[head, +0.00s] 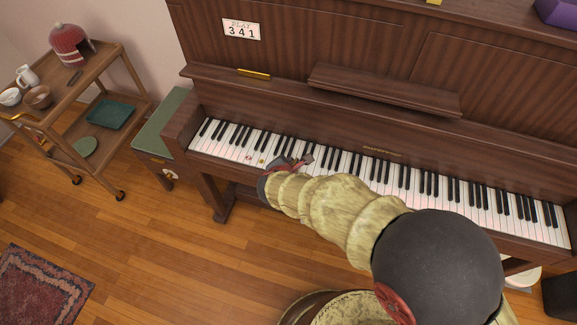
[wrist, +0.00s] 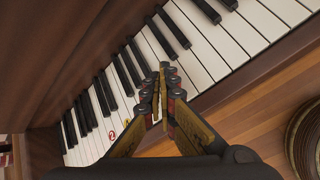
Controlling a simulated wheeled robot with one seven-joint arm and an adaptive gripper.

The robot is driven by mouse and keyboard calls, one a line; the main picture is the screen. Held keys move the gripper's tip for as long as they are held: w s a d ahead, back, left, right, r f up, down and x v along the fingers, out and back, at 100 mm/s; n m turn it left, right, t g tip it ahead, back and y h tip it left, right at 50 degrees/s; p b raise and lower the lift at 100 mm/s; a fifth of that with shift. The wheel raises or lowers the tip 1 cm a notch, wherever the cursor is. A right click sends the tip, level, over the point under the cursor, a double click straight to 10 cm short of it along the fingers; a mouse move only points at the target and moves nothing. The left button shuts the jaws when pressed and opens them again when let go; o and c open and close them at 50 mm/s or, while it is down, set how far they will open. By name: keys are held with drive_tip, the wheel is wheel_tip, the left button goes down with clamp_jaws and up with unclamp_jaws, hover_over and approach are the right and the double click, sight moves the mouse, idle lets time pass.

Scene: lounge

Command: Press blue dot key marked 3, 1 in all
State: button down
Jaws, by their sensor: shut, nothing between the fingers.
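The upright brown piano (head: 280,105) has a long row of white and black keys (head: 440,185). My gripper (head: 304,161) is over the left-middle part of the keyboard. In the wrist view its fingertips (wrist: 165,70) are together and empty, over the white keys; I cannot tell whether they touch one. A red dot marked 2 (wrist: 112,134) shows on a white key to the lower left of the fingertips. The head view shows small marks on white keys left of my gripper, one reddish (head: 248,157) and one yellowish (head: 262,161). I see no blue dot in either view.
A music ledge (head: 385,90) juts out above the keys. A green-topped bench (head: 163,122) and a wooden trolley (head: 88,95) stand at the left. Wooden floor (head: 150,240) in front is open.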

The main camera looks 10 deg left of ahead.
drive_tip(key=shift+r, duration=0.55)
drive_tip(key=shift+r+p, duration=0.1)
drive_tip(key=shift+p, duration=0.2)
drive_tip(key=shift+r+p, duration=1.6)
drive_tip(key=shift+r, duration=0.85)
